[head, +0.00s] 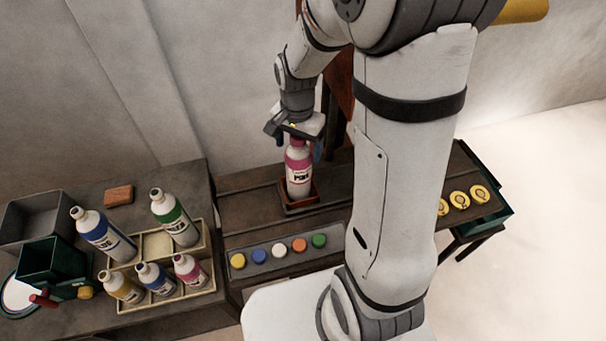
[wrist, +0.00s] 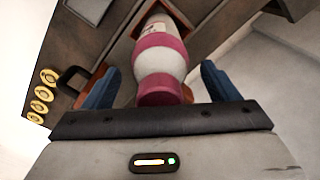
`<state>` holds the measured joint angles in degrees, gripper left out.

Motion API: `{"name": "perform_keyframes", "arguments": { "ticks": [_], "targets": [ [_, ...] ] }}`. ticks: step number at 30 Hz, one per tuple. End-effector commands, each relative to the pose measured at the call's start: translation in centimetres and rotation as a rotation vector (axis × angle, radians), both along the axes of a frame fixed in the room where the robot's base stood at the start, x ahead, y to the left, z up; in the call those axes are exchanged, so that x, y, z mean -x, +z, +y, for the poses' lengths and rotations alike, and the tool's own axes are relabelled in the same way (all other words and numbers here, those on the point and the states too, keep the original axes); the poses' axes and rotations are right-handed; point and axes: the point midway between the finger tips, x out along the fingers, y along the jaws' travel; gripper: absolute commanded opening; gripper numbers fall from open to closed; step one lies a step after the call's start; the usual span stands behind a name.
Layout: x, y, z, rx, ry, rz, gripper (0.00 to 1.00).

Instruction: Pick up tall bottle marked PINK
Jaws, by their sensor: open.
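The tall bottle marked PINK (head: 299,170) stands upright in a small brown holder (head: 301,207) on the dark bench. It is white with a pink label and a pink cap. My gripper (head: 296,142) is over its top, fingers pointing down. In the wrist view the bottle (wrist: 161,65) lies between the two blue fingers of my gripper (wrist: 158,88), which are open with a gap on each side. The far finger is partly hidden in the head view.
A divided tray (head: 207,242) on the left holds several bottles, one small with a pink label (head: 190,272). A row of coloured buttons (head: 279,250) lies in front of the holder. Dark bins (head: 50,258), a brown block (head: 119,195) and yellow discs (head: 460,198) are further off.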

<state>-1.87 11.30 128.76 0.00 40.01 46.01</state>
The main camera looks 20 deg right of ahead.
Motion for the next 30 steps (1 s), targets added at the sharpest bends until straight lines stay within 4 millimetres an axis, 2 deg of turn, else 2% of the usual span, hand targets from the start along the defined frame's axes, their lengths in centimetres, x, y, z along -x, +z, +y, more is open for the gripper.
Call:
{"name": "perform_keyframes", "arguments": {
  "ticks": [6,30],
  "targets": [
    [-0.02,-0.06,0.04,0.000,0.001,-0.001,0.80],
    [-0.03,-0.02,0.09,0.000,0.002,-0.001,0.15]
  ]
}}
